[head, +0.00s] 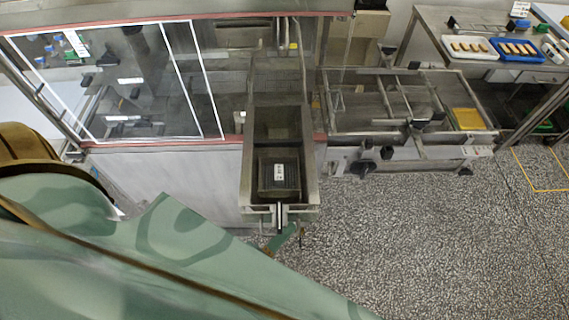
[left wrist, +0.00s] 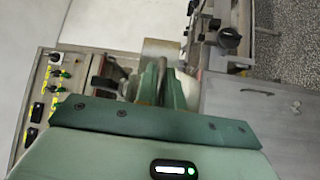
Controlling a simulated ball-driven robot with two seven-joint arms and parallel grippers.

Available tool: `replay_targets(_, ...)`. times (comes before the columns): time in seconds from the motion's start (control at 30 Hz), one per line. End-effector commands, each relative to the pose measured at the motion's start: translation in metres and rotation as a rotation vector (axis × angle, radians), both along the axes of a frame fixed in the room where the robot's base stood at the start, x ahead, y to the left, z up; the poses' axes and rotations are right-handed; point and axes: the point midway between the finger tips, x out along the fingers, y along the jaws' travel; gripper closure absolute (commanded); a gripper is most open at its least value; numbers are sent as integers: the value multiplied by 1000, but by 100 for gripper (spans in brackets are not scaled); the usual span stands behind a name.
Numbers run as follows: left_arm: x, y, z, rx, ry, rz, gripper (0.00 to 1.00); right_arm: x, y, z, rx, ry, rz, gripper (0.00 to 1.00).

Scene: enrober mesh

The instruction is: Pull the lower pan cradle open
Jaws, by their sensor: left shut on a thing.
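The lower pan cradle (head: 311,175) is a long grey metal frame that sticks out from the front of the machine in the head view. A dark pan (head: 278,188) with a white label sits inside it. My left gripper (head: 281,228) is at the near end of the cradle, at its front handle. In the left wrist view its green fingers (left wrist: 152,88) are closed around a thin bar, which appears to be the handle. The grip is partly hidden by my own green arm. My right gripper is not in view.
The enrober's glazed housing (head: 120,80) and pale front panel (head: 170,185) stand left of the cradle. A metal frame with dark knobs (head: 386,153) stands to the right. A bench with trays (head: 470,47) is at the back right. The speckled floor (head: 420,240) in front is clear.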

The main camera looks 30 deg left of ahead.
Motion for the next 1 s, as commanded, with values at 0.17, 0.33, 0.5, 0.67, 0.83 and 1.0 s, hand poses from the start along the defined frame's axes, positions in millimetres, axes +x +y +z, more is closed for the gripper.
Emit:
replay_targets(0.17, 0, -2, 2, -6, -4, -4, 100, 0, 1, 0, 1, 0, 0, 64)
replay_targets(0.33, 0, -2, 1, -4, -2, -4, 83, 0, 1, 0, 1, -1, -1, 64)
replay_targets(0.5, 0, -1, 1, -2, -1, -3, 83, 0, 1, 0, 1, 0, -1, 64)
replay_targets(0.67, 0, -1, 0, -2, 0, -3, 83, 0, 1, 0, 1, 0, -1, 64)
replay_targets(0.83, -8, 1, -2, 0, 2, -4, 83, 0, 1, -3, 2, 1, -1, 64)
replay_targets(1.0, -41, 8, -9, 0, 5, -6, 83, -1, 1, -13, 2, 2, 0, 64)
